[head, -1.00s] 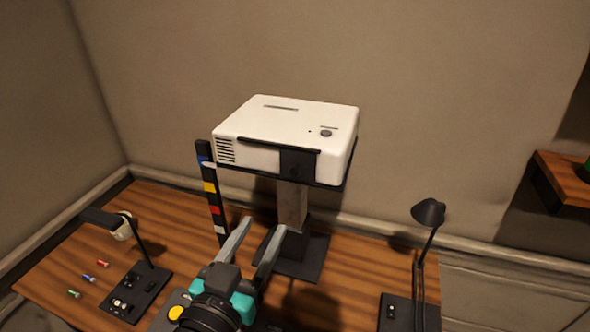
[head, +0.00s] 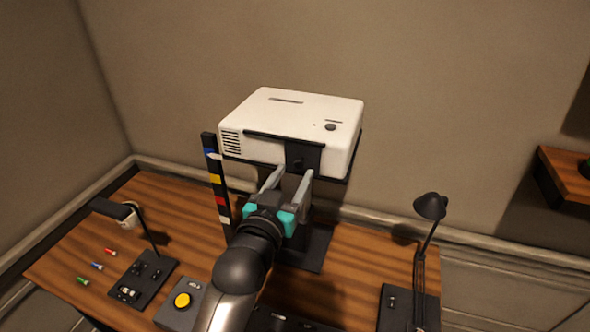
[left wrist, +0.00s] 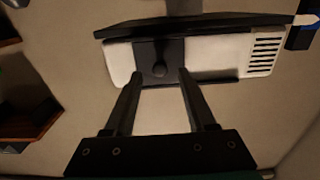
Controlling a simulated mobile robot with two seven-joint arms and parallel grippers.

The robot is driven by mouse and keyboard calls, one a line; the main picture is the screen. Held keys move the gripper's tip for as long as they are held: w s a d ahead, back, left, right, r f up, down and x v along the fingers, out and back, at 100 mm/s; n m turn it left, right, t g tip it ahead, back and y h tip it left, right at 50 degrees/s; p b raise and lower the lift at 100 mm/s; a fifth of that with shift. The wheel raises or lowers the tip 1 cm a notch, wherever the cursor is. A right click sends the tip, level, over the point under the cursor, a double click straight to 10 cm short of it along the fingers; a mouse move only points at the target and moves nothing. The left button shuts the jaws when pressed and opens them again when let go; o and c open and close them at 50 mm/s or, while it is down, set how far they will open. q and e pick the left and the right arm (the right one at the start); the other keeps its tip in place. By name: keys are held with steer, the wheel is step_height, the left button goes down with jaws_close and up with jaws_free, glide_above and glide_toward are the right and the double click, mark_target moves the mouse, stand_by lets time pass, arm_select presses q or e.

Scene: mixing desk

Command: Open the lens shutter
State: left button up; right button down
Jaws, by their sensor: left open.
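The white projector (head: 290,115) sits on a black-and-grey stand at the back of the desk. Its black lens shutter (head: 305,152) covers part of the front face, below a dark rail. My left gripper (head: 291,175) is open just in front of the shutter. My right gripper is not in view.
A striped colour post (head: 216,185) stands left of the projector. A small lamp (head: 125,212), several coloured pegs (head: 97,266) and a yellow button (head: 182,300) are at left. A black desk lamp (head: 431,206) stands at right. A wooden shelf (head: 570,172) juts out far right.

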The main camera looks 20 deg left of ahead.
arm_select(q)
steer(key=shift+w, duration=0.9)
steer(key=shift+c, duration=0.3)
jaws_close()
steer(key=shift+r, duration=0.1)
stand_by(0.5)
